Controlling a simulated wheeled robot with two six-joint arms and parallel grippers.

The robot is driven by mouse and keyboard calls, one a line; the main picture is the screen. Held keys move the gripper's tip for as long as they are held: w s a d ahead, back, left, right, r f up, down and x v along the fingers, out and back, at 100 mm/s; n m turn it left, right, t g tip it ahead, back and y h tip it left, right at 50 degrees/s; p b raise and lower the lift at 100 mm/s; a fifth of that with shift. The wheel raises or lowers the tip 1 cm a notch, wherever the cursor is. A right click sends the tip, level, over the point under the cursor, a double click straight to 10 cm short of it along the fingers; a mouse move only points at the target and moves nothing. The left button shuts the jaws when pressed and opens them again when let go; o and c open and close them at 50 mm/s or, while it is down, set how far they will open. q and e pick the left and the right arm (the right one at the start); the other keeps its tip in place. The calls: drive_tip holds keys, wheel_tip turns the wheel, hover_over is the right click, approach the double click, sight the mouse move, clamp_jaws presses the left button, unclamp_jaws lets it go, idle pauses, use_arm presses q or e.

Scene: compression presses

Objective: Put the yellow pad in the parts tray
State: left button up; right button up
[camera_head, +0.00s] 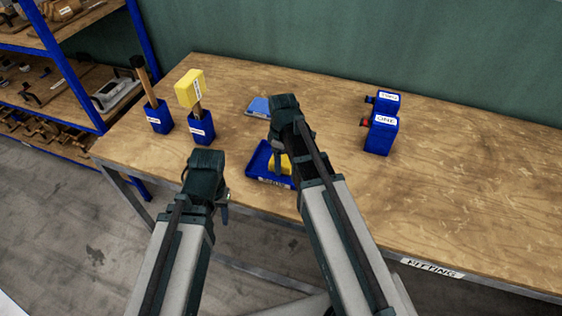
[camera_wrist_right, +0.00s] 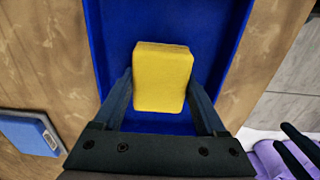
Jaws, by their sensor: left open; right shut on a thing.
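The yellow pad (camera_head: 286,165) is within the outline of the blue parts tray (camera_head: 255,170) on the table. In the right wrist view the pad (camera_wrist_right: 162,78) lies between the two fingers of my right gripper (camera_wrist_right: 160,90), which is shut on it. Blue tray floor (camera_wrist_right: 150,20) shows around the pad; I cannot tell whether the pad touches it. In the head view my right gripper (camera_head: 278,150) partly hides the pad and tray. My left gripper (camera_head: 222,195) is open and empty, left of the tray near the table's front edge.
Two blue holders (camera_head: 158,118) (camera_head: 201,128) hold upright tools on the left, one with a yellow head (camera_head: 189,88). A flat blue piece (camera_head: 257,107) lies behind the tray. Blue labelled boxes (camera_head: 380,135) stand to the right. The table's right side is clear.

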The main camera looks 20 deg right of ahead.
drive_tip(key=o, duration=0.8)
drive_tip(key=shift+f, duration=0.2)
drive_tip(key=shift+c, duration=0.2)
drive_tip(key=o, duration=0.4)
drive_tip(key=shift+r, duration=0.2)
wheel_tip(320, 180, up, 12)
drive_tip(key=p, duration=1.2)
drive_tip(key=s+a+m, duration=0.2)
drive_tip(key=s+a, duration=0.1)
drive_tip(key=s, duration=0.2)
drive_tip(key=s+a+m+h, duration=0.1)
drive_tip(key=s+a+m, duration=0.2)
drive_tip(key=s+a, duration=0.1)
drive_tip(key=s+a+m, duration=0.2)
drive_tip(key=s+a, duration=0.1)
drive_tip(key=s, duration=0.2)
drive_tip(key=shift+s+a+r+h, duration=0.1)
drive_tip(key=shift+s+a+h, duration=0.2)
drive_tip(key=shift+s+a, duration=0.1)
